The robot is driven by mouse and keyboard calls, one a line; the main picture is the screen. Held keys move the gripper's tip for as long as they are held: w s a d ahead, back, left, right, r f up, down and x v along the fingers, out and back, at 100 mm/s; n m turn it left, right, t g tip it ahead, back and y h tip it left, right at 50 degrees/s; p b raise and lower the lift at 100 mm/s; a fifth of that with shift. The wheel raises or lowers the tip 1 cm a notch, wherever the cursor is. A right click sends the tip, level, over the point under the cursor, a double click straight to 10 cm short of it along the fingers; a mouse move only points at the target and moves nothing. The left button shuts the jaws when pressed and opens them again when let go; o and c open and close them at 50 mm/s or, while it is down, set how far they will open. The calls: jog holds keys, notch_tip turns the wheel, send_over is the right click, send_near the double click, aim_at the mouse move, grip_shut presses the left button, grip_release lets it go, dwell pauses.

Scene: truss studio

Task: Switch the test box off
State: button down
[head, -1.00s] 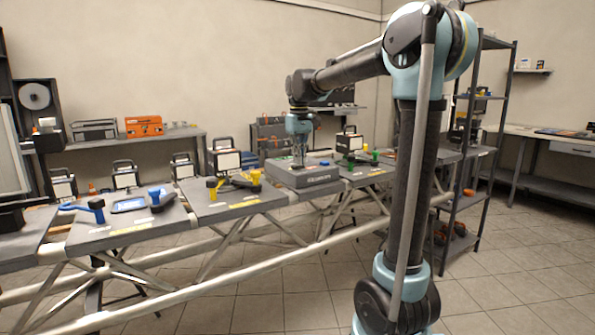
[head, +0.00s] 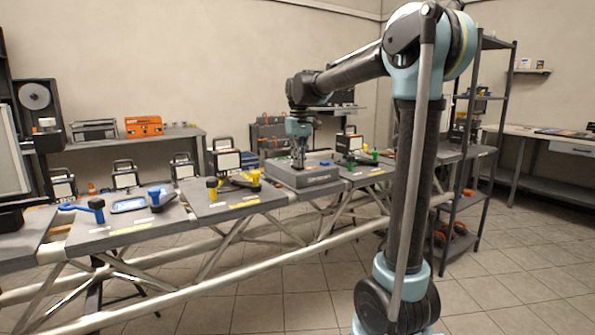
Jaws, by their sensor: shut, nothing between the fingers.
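The test box (head: 318,181) is a low, wide grey box with lettering on its front, standing on the truss bench. A small blue part (head: 324,163) shows on its top, right of my gripper. My gripper (head: 299,165) points straight down onto or just above the box's top, left of the middle. It is shut, with nothing between its fingers. Whether its tips touch the box is too small to tell. The switch itself and its position cannot be made out; the gripper may cover it.
Left of the box, a panel (head: 220,208) carries yellow and dark clamp-like handles. Farther left are blue handles and a tablet-like device (head: 130,204). Several work lamps (head: 226,160) stand behind. A dark shelf rack (head: 478,160) stands at the right.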

jog(key=shift+r, duration=3.45)
jog(key=s+d+f+m+t, duration=0.1)
jog(key=s+d+f+m, duration=0.1)
jog(key=s+d+f, duration=0.85)
jog(key=s+d+f+m+t, duration=0.1)
jog(key=s+d+f+m, duration=0.2)
jog(key=s+d+f, duration=0.75)
jog(key=s+f+m, duration=0.1)
jog(key=s+f, duration=0.8)
jog(key=s, duration=0.1)
jog(key=shift+s+d+f+m, duration=0.25)
jog(key=shift+s+d+m, duration=0.05)
jog(key=shift+s, duration=0.1)
